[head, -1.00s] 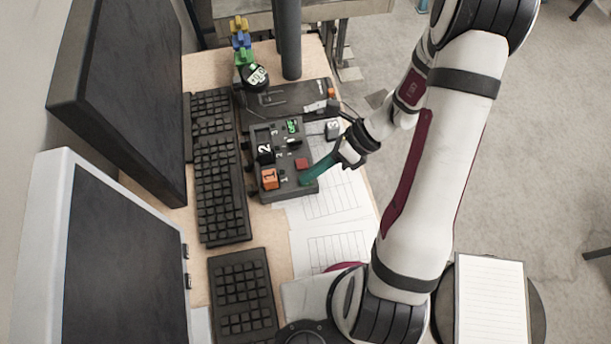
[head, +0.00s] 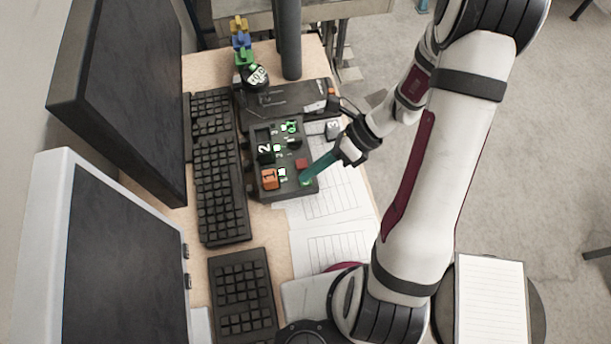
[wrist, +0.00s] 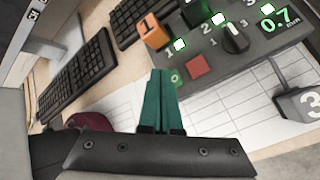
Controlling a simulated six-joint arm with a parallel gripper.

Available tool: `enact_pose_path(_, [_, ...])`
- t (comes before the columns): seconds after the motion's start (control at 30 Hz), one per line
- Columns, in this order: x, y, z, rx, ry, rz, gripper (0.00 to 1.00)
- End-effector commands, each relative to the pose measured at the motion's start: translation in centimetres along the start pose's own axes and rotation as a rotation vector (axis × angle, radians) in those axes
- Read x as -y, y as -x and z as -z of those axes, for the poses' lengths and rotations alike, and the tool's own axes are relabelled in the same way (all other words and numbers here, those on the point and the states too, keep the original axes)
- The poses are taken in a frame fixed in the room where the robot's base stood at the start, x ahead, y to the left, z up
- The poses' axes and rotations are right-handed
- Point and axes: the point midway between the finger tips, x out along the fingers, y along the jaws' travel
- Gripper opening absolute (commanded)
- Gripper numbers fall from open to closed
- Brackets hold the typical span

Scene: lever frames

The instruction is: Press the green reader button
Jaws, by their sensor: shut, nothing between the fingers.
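The dark reader box (head: 290,187) lies on the desk. Its green button (head: 306,183) is at the near right corner, partly hidden by my fingertips. In the wrist view the green button (wrist: 175,77) shows just right of the fingertips. My gripper (head: 305,178) has long teal fingers, shut and empty, with the tips at the button. The fingers also show in the wrist view (wrist: 161,73). I cannot tell whether they touch it. A red square button (wrist: 198,65) is close by. The reader display (wrist: 277,20) reads 0.7 in green, and small indicator lamps (wrist: 180,45) are lit.
An orange block marked 1 (head: 269,179) and a black block marked 2 (head: 264,155) are at the box's left. A grey block marked 3 (head: 332,130) is at its right. Keyboards (head: 219,190) and monitors (head: 110,245) stand left; paper sheets (head: 340,250) lie in front.

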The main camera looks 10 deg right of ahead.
Motion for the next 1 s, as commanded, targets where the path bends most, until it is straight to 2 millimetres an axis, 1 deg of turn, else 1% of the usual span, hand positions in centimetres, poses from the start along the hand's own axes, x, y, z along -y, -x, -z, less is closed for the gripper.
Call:
enact_pose_path(0.13, [-0.1,0.2,-0.2,0.000,0.002,0.001,0.00])
enact_pose_path(0.6, [-2.4,3.3,-2.4,0.000,0.002,0.002,0.00])
enact_pose_path(1.0, [-2.5,3.5,-2.5,0.000,0.000,0.000,0.00])
